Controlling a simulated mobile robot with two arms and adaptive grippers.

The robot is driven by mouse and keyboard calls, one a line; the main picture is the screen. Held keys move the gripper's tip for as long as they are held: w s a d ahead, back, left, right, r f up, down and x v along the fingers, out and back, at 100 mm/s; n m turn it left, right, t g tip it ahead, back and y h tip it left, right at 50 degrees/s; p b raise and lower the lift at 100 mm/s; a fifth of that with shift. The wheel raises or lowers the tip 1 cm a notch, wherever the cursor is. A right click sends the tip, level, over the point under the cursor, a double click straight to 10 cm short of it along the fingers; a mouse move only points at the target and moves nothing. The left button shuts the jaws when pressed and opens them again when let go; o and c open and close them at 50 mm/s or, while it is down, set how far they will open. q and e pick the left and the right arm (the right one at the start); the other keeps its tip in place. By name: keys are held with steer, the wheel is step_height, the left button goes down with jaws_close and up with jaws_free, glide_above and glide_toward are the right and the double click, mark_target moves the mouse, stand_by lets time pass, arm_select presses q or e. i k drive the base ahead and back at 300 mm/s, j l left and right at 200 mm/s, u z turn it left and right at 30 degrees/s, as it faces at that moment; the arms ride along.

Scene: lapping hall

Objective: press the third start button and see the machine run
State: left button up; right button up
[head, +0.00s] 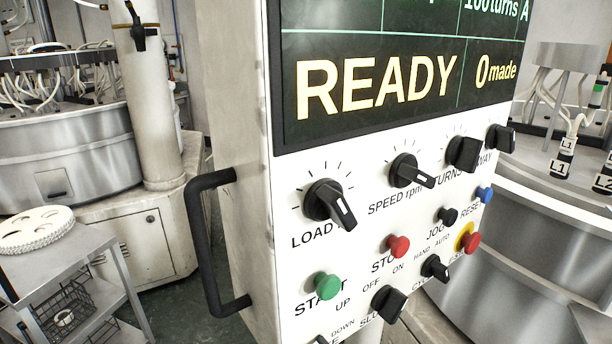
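The control panel (290,240) of a machine fills the middle and right of the head view, seen at an angle. Its dark display (400,80) reads READY and 0 made. A green START button (327,286) sits at the panel's lower left and looks unpressed. A red STOP button (398,246) is up and to its right. A big steel machine (530,230) stands behind the panel at right; a single frame does not show whether it turns. Which station this panel belongs to cannot be told. Neither gripper is in view.
A black handle (207,245) sticks out from the panel's left side. Knobs such as the LOAD knob (330,203) and a red emergency button (469,241) on yellow crowd its face. A trolley (75,265) with a white disc (35,229) and another steel machine (70,150) stand left.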

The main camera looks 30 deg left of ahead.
mark_target(328, 286)
steer(key=k+j+u, duration=0.15)
steer(key=u, duration=0.3)
steer(key=k+j+u, duration=0.1)
steer(key=j+u, duration=0.15)
steer(key=u, duration=0.2)
